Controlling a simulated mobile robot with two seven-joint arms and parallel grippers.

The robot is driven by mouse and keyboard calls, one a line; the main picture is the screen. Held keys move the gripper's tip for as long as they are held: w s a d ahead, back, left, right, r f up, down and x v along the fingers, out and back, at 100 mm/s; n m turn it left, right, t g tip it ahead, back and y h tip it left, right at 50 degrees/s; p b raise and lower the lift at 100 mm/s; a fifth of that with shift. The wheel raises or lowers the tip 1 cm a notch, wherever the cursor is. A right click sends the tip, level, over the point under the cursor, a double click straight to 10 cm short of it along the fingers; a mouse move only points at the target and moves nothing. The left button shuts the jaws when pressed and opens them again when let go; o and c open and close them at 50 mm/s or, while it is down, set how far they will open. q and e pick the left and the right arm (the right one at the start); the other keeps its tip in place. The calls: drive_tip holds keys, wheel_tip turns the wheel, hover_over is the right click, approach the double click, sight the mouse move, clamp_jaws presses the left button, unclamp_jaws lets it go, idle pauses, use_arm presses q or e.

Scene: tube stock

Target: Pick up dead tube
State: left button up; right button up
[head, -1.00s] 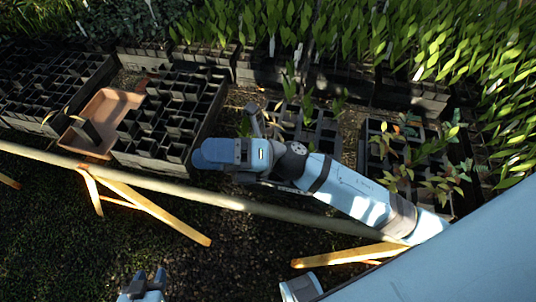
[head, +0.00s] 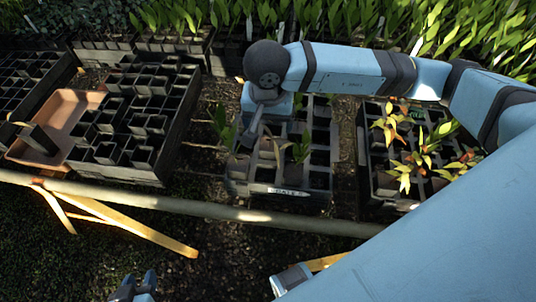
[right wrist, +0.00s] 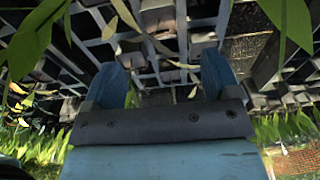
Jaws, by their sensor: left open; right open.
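My right gripper (head: 252,138) points down over the left part of the middle black tube tray (head: 290,196), which has a white label on its front. It is open; in the right wrist view its two blue fingers (right wrist: 165,85) are apart with nothing held between them. A tan, withered-looking plant (head: 277,152) stands in this tray just right of the gripper. A dry tan leaf (right wrist: 148,38) crosses above the fingers in the wrist view. Green seedlings (head: 301,148) share the tray. The dead tube's body is hard to make out. My left gripper (head: 137,287) is open and empty at the bottom.
A terracotta-coloured tray (head: 72,105) at left holds one dark tube (head: 38,139). A black rack of empty tubes (head: 130,165) stands beside it. A tray of reddish-leaved plants (head: 385,200) is at right. A pale rail (head: 235,213) runs along the front; dense green plants stand behind.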

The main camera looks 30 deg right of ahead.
sight(269, 143)
drive_tip(key=f, duration=0.7)
drive_tip(key=w+f, duration=0.1)
drive_tip(key=f, duration=0.2)
drive_tip(key=shift+d+f, duration=0.35)
drive_tip(key=shift+d, duration=0.05)
drive_tip(key=c, duration=1.4)
drive_tip(key=shift+o, duration=0.2)
drive_tip(key=shift+r, duration=0.1)
